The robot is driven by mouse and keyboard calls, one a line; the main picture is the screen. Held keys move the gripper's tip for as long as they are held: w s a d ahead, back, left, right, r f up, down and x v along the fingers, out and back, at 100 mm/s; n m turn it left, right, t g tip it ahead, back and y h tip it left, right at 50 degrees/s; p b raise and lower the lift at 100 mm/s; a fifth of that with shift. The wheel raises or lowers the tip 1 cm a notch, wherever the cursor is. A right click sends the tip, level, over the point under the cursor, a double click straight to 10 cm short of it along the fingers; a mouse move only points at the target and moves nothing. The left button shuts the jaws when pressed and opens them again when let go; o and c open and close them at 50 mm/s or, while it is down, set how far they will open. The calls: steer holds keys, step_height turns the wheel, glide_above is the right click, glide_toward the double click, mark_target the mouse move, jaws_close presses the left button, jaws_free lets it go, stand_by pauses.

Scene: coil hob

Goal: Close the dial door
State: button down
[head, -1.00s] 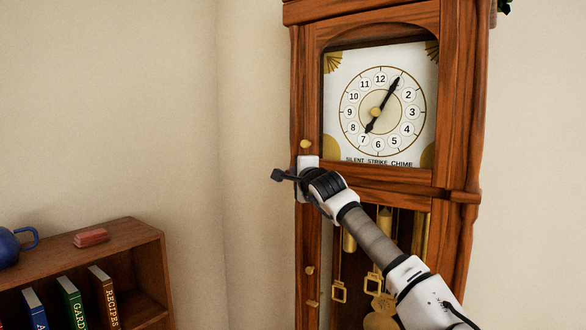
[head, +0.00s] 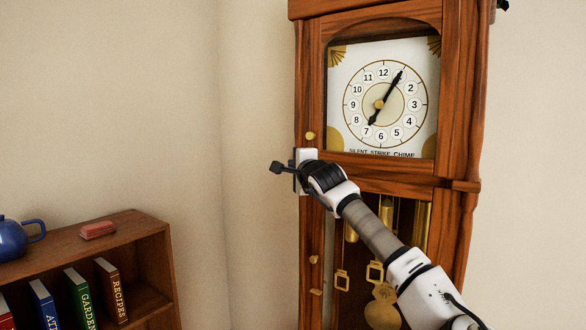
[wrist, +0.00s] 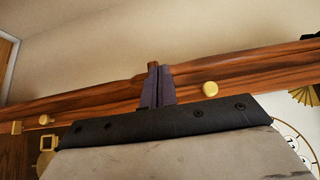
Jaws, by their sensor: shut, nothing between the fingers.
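The dial door (head: 375,166) is the wooden frame with an arched opening around the clock's white dial (head: 400,75). In the head view it lies flat or nearly flat across the clock front; I cannot tell if a small gap remains. Its small brass knob (head: 310,136) is on the left stile and also shows in the wrist view (wrist: 210,88). My gripper (head: 277,168) is at the left edge of the clock, just below the knob. Its fingers are shut and empty, and overlap the wooden edge in the wrist view (wrist: 156,85); contact is unclear.
Below, the clock's lower case shows brass weights and a pendulum (head: 382,305), partly behind my arm. A low bookshelf (head: 150,235) with books, a blue teapot (head: 14,240) and a red block (head: 98,230) stands at left. Bare wall lies between.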

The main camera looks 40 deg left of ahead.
steer(key=s+b, duration=0.6)
steer(key=s, duration=0.4)
steer(key=shift+d, duration=0.25)
steer(key=shift+s, duration=0.15)
